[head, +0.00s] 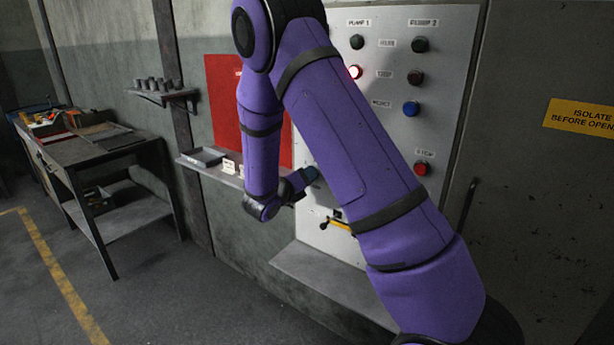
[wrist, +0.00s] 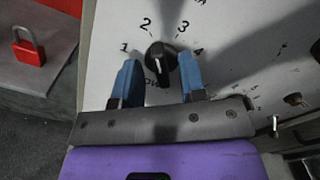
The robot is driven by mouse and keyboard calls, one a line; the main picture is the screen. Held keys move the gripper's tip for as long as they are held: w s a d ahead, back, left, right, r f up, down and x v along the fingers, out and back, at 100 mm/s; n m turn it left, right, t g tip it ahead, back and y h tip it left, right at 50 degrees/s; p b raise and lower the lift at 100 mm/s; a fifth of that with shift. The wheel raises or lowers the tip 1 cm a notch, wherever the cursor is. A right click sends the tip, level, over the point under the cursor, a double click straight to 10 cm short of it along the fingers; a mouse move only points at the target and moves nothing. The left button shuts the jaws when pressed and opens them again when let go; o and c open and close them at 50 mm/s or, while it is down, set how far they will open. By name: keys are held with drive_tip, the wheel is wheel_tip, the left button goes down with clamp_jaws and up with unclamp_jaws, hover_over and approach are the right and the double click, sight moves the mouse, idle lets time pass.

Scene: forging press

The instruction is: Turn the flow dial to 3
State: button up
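In the wrist view the flow dial is a black knob (wrist: 161,57) on the pale panel, with the numbers 1, 2, 3 and 4 around its upper side. A light mark shows on the knob's lower part; which end is its pointer I cannot tell for sure. My gripper (wrist: 159,64) is open, its two blue fingers on either side of the knob, the left one below the 1 and the right one below the 4. Small gaps seem to show between fingers and knob. In the head view my gripper (head: 309,174) is at the panel and the dial is hidden.
The control panel (head: 440,60) carries lit and unlit buttons, including a blue button (head: 411,109) and a red stop button (head: 421,169). A yellow-handled lever (head: 340,224) is below my gripper.

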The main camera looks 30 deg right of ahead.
drive_tip(key=shift+w+d, duration=0.15)
drive_tip(key=shift+d, duration=0.3)
clamp_jaws()
drive_tip(key=shift+m, duration=0.3)
drive_tip(key=m, duration=0.3)
drive_tip(key=shift+m, duration=2.1)
